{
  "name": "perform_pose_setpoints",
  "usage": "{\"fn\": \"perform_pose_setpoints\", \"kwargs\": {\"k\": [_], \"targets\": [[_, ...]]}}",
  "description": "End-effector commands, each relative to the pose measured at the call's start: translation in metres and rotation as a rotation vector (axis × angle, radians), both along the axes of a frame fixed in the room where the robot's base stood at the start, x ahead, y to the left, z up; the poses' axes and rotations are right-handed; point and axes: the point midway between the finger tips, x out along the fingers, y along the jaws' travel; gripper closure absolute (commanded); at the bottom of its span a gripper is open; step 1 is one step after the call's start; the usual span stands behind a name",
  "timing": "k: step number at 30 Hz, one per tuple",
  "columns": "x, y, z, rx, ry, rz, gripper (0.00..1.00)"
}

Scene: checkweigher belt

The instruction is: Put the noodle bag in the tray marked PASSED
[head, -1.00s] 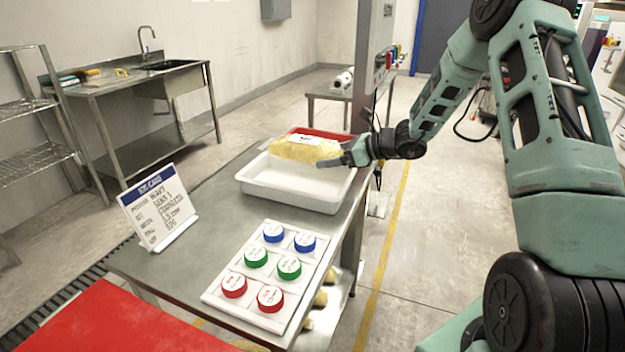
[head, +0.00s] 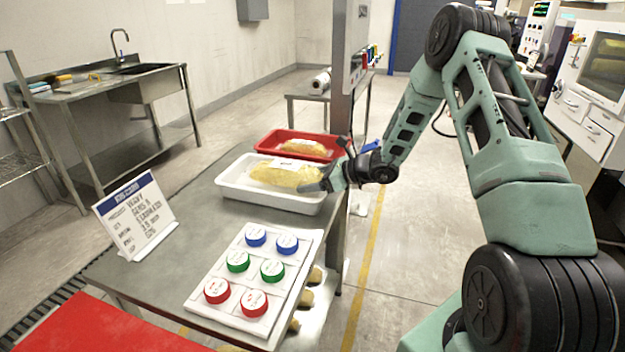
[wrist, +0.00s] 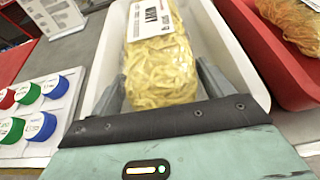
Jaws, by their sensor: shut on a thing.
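The noodle bag (head: 284,174), clear with yellow noodles and a white label, is in the white tray (head: 234,190) on the steel table. My gripper (head: 322,183) is at the bag's right end in the head view. In the wrist view the noodle bag (wrist: 160,62) lies between my two fingers (wrist: 167,92), and the gripper is shut on it. Whether the bag rests on the tray floor is hard to tell. No PASSED marking is readable on the white tray.
A red tray (head: 268,142) behind the white one holds another noodle bag (head: 303,148). A board with coloured round caps (head: 250,275) and a sign card (head: 134,217) stand nearer on the table. A grey post (head: 346,80) rises beside the trays.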

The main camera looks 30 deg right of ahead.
Motion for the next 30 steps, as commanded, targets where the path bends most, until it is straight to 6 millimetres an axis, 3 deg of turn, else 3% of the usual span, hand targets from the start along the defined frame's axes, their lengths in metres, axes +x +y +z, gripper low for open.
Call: {"fn": "perform_pose_setpoints", "kwargs": {"k": [1,2,3,14,30], "targets": [[0.0,0.0,-0.002,0.001,-0.003,0.0,0.6],[0.0,0.0,-0.002,0.0,0.0,0.0,0.12],[0.0,0.0,-0.001,0.0,0.0,0.0,0.01],[-0.001,-0.001,0.006,0.0,0.0,-0.001,0.0],[-0.075,-0.06,0.042,-0.001,-0.001,-0.003,0.0]]}}
